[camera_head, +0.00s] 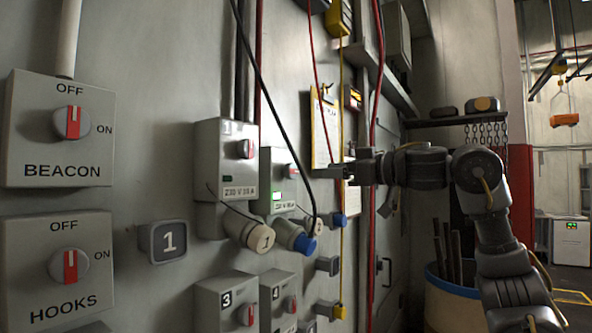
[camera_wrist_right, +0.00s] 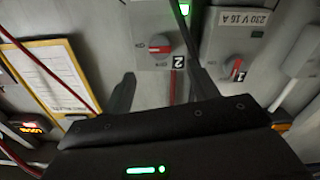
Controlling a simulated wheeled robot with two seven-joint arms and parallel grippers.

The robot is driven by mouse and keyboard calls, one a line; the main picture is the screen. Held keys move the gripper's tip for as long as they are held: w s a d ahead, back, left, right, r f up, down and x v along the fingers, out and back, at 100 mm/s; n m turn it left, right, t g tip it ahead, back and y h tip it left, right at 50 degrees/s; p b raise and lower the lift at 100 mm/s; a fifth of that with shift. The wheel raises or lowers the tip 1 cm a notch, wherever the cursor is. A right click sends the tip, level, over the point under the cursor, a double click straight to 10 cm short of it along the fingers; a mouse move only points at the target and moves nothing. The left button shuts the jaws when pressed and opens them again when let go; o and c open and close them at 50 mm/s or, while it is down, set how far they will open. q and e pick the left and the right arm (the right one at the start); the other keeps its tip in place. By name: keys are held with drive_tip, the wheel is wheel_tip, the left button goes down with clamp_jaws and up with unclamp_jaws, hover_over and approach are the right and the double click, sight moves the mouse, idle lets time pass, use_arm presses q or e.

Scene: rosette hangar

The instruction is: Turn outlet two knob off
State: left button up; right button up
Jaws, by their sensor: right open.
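The outlet two box (camera_head: 275,181) is a grey unit on the wall with a lit green indicator. Its knob (camera_head: 291,171) has a red pointer. In the right wrist view the knob (camera_wrist_right: 160,46) shows beside a black "2" label, its red pointer lying roughly sideways. My right gripper (camera_head: 343,172) is open and empty, to the right of the knob in the head view. In the wrist view its two fingers (camera_wrist_right: 164,88) are spread, with the knob beyond the gap between them. I see no contact. My left gripper is out of view.
The outlet one box (camera_head: 222,165) with its own knob stands left of outlet two. Plugs, including a blue one (camera_head: 304,244), and a black cable hang close by. Lower boxes 3 (camera_head: 225,300) and 4 (camera_head: 276,291) sit below. A yellow clipboard (camera_head: 325,125) hangs behind my gripper.

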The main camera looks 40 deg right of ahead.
sight(294, 171)
drive_tip(key=p+x, duration=0.2)
drive_tip(key=x, duration=0.5)
drive_tip(key=shift+w, duration=0.25)
drive_tip(key=shift+w+a, duration=0.2)
drive_tip(key=shift+w, duration=0.4)
drive_tip(key=c, duration=1)
